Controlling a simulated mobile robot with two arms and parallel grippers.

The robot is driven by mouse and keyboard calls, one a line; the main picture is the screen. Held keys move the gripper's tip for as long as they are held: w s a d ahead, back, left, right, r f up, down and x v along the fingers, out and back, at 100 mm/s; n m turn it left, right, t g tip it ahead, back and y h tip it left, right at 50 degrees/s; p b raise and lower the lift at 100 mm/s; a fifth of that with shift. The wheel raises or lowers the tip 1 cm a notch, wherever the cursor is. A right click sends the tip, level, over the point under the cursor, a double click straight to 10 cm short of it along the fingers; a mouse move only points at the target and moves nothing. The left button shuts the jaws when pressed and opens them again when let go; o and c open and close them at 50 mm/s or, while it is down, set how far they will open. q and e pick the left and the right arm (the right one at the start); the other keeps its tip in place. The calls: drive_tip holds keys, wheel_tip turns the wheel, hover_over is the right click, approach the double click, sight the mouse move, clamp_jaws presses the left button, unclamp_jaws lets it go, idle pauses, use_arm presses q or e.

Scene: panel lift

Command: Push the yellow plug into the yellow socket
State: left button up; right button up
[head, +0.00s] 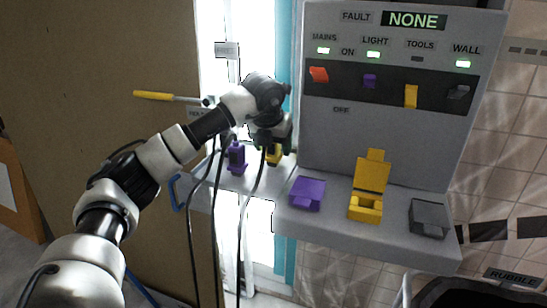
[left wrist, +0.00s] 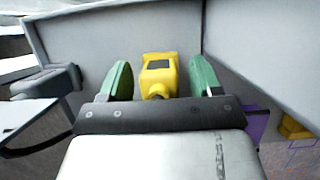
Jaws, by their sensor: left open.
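The yellow plug (left wrist: 158,72) stands between the two green fingers of my left gripper (left wrist: 160,80) in the left wrist view, with a gap on both sides. In the head view the left gripper (head: 277,143) is over the grey side shelf, and only a bit of the yellow plug (head: 273,156) shows beneath it. The gripper is open. The yellow socket (head: 366,208) is on the panel's ledge to the right of the gripper, its yellow lid raised. My right gripper is in neither view.
A purple plug (head: 236,158) stands on the shelf left of the gripper. The purple socket (head: 307,193) and grey socket (head: 429,218) flank the yellow one with lids down. Black cables (head: 215,215) hang below the shelf. The switch panel (head: 400,130) rises behind the ledge.

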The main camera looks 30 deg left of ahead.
use_arm(q)
drive_tip(key=shift+c, duration=0.2)
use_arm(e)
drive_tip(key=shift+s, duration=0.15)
use_arm(q)
drive_tip(key=c, duration=0.9)
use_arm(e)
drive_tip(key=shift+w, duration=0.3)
use_arm(q)
drive_tip(key=shift+s+r, duration=0.2)
drive_tip(key=shift+r, duration=0.25)
drive_tip(key=r, duration=0.6)
drive_tip(key=shift+s+d+p, duration=0.15)
drive_tip(key=shift+s+p, duration=0.15)
drive_tip(key=s+d, duration=0.1)
drive_tip(key=s, duration=0.5)
drive_tip(key=s+d+b, duration=0.1)
drive_tip(key=s+d, duration=0.1)
drive_tip(key=s, duration=0.4)
drive_tip(key=s+d+b, duration=0.1)
drive_tip(key=s, duration=0.5)
drive_tip(key=shift+s+d, duration=0.2)
drive_tip(key=shift+s, duration=0.05)
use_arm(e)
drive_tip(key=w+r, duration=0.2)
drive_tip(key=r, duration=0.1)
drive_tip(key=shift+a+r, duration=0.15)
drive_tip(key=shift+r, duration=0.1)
